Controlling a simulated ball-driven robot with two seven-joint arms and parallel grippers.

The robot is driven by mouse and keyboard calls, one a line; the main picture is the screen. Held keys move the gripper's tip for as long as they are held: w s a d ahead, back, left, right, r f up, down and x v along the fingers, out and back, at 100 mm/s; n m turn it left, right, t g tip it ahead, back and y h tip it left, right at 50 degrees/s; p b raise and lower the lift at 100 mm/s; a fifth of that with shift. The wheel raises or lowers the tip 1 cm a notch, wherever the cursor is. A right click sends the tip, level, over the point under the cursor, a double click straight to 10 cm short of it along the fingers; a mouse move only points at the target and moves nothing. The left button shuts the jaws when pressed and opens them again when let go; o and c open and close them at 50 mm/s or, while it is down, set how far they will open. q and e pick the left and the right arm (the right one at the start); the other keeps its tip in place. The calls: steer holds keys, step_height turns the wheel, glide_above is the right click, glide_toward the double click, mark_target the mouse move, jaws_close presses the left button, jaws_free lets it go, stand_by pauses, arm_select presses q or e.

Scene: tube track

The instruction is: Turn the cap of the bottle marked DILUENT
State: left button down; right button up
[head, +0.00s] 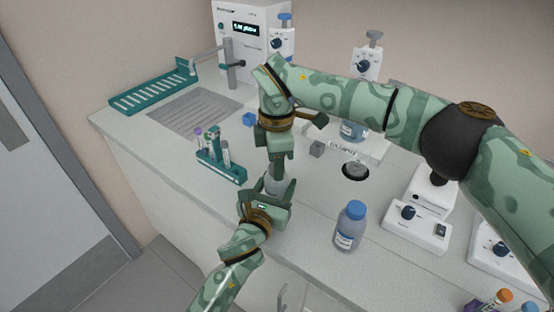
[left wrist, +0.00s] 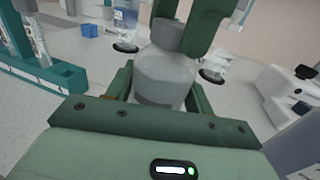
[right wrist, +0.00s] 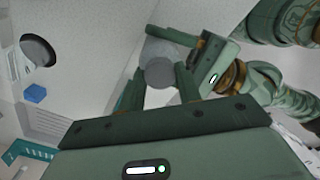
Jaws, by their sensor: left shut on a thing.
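A pale grey bottle (head: 279,187) stands upright in my left gripper (head: 268,197), which is shut on its body near the counter's front edge. It also shows in the left wrist view (left wrist: 163,78). No marking on it can be read. My right gripper (head: 279,168) points down right above it. In the right wrist view the round grey cap (right wrist: 160,72) lies between the right fingertips; I cannot tell whether they press on it. A second bottle (head: 348,228) with a blue cap and a white label stands apart to the right; its label is too small to read.
A teal tube rack (head: 226,173) with tubes stands left of the grippers. A blue block (head: 249,119) and a grey block (head: 317,148) lie behind. White instruments (head: 418,225) stand at the right. A dark round opening (head: 355,171) sits in the counter.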

steer(key=shift+c, duration=0.9)
steer(key=n, duration=0.3)
steer(key=shift+w, duration=0.1)
steer(key=n, duration=0.7)
steer(key=shift+r, duration=0.1)
steer(key=n, duration=0.9)
steer(key=shift+n, duration=0.3)
arm_select(q)
steer(key=shift+d, duration=0.1)
arm_select(e)
steer(key=n, duration=1.6)
steer(key=shift+r, duration=0.1)
